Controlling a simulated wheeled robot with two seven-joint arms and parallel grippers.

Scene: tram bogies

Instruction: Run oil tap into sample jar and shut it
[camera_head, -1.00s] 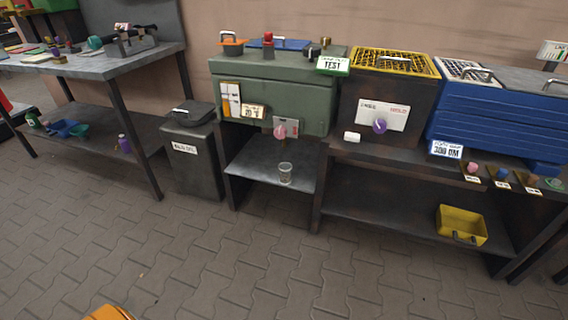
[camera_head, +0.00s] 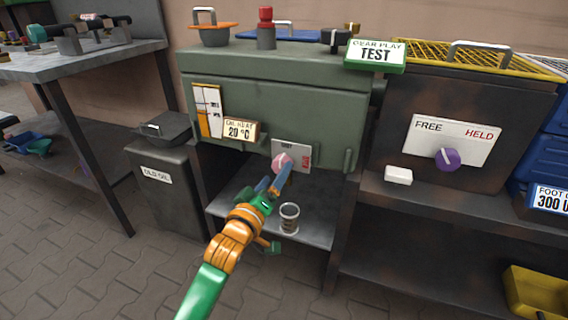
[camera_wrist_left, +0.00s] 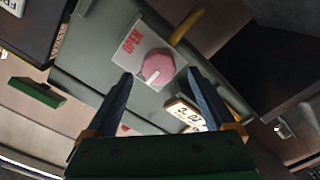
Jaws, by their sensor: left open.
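The oil tap is a pink round knob (camera_head: 281,162) on a pale plate low on the front of a green gearbox (camera_head: 270,110). In the left wrist view the pink knob (camera_wrist_left: 157,69) sits on its plate beside the red word OPEN. The sample jar (camera_head: 289,218) stands upright on the grey shelf below the tap. My left gripper (camera_head: 279,178) is open, its fingers reaching up to just in front of the knob. In the left wrist view the left gripper (camera_wrist_left: 160,95) has its two fingers apart, the knob just beyond and between their tips. My right gripper is out of view.
An old oil bin (camera_head: 165,190) stands left of the shelf (camera_head: 315,232). A purple knob (camera_head: 447,159) marked FREE and HELD is on the unit to the right. A yellow bin (camera_head: 535,292) lies low at the right. A temperature card (camera_head: 240,130) hangs left of the tap.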

